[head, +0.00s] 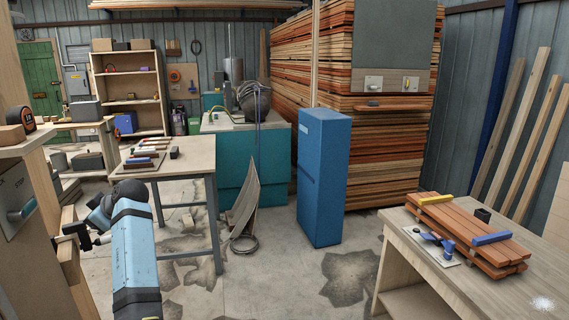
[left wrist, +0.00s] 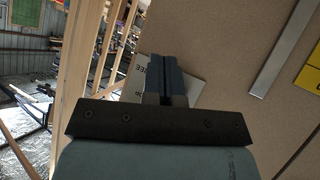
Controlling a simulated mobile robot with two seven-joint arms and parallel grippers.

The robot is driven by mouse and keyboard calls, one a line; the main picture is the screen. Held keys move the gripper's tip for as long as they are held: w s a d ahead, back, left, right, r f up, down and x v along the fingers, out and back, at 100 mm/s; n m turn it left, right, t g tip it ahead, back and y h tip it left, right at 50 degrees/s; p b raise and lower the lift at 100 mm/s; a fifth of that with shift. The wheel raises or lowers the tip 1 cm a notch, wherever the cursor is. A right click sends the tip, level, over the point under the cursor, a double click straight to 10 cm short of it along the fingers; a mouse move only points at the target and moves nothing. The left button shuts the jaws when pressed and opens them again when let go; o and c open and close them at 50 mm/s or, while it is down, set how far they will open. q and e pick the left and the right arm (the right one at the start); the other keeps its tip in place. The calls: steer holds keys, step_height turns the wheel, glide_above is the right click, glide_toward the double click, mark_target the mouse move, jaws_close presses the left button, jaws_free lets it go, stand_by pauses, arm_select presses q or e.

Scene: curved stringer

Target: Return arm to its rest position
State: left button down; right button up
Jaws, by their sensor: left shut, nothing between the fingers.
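My left arm (head: 132,250) rises from the bottom left of the head view, with a pale blue link and a dark joint at its top. It bends left toward a wooden post. My left gripper (left wrist: 165,68) shows in the left wrist view with its dark fingers together and nothing between them. Beyond the fingertips is a brown panel (left wrist: 225,50) with a white label (left wrist: 192,86), partly hidden by the fingers. I cannot tell whether the fingertips touch the panel. My right gripper is in neither view.
A grey plate with a handle (head: 20,212) is at the far left. A wooden worktable (head: 190,155) with tools stands beyond my arm. A blue cabinet (head: 323,180) stands mid-floor. A bench (head: 400,240) with stacked boards (head: 470,238) is at right. Open concrete floor lies between.

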arm_select(q)
steer(key=s+d+f+m+t+h+p, duration=0.1)
steer(key=s+d+f+m+t+h, duration=0.15)
steer(key=s+d+f+m, duration=0.4)
steer(key=s+d+f+m+t+h+p, duration=0.1)
steer(key=d+f+m+t+h, duration=0.2)
steer(key=f, duration=0.7)
steer(key=s+d+f+m+t+h+p, duration=0.1)
steer(key=s+d+f+m+t, duration=0.25)
steer(key=d+f+m, duration=0.45)
steer(key=s+d+f+m+h, duration=0.1)
steer(key=s+d+f+h, duration=0.1)
steer(key=s+d, duration=0.3)
steer(key=s+d+f+m+h+p, duration=0.1)
steer(key=s+d, duration=0.4)
steer(key=s, duration=0.6)
steer(key=s+d+f+m+h, duration=0.2)
steer(key=s+d+f+h, duration=0.2)
steer(key=s, duration=0.5)
steer(key=shift+d+f+h+p, duration=0.25)
steer(key=shift+d+h+p, duration=0.2)
steer(key=shift+d, duration=0.1)
steer(key=shift+a+m, duration=0.1)
steer(key=shift+m, duration=0.15)
